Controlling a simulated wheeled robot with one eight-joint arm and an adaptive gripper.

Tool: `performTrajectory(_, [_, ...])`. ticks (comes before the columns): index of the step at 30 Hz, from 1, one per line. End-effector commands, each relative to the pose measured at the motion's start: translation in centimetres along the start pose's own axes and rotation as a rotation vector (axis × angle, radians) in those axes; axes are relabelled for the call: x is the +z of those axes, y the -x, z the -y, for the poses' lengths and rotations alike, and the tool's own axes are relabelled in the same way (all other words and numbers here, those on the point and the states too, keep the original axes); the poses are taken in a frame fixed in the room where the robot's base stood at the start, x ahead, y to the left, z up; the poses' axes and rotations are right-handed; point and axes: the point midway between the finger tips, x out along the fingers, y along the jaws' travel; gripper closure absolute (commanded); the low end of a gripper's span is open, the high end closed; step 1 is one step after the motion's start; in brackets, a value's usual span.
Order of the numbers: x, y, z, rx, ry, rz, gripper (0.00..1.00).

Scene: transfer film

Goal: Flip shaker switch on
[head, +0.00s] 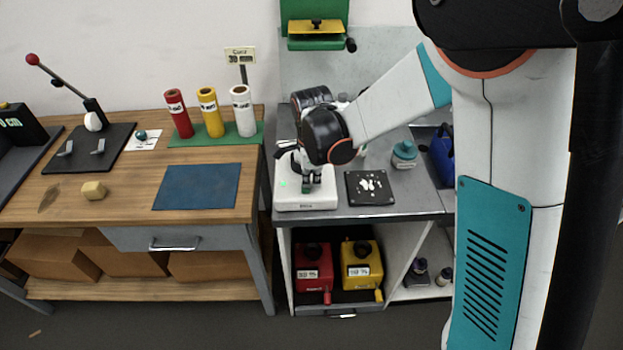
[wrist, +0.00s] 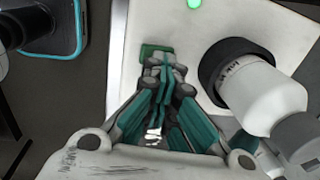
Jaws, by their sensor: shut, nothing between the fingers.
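The shaker (head: 306,202) is a low white box on the grey bench, with a lit green light (head: 283,184) on its top. In the wrist view its white top (wrist: 185,40) shows the green light (wrist: 194,4) and a small green switch (wrist: 152,49) near the edge. My gripper (wrist: 164,62) is shut and empty, its fingertips right at the switch; whether they touch it I cannot tell. In the head view my gripper (head: 312,186) points down over the shaker and hides part of it.
A white bottle in a black holder (wrist: 228,66) stands on the shaker, close to the right of my fingers. A black pad with white pieces (head: 370,187) and a teal-capped jar (head: 404,154) are to the right. A wooden table (head: 130,205) stands to the left.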

Motion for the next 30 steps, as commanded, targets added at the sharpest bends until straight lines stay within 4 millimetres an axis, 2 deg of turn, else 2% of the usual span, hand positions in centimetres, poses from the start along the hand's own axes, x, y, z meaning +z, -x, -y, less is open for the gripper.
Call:
performTrajectory(15, [-0.1, -0.2, -2.0, 0.008, 0.002, -0.002, 1.00])
performTrajectory(25, [-0.1, 0.0, -2.0, 0.008, 0.002, -0.001, 1.00])
performTrajectory(30, [-1.1, 1.8, -0.9, 0.003, 0.001, 0.000, 1.00])
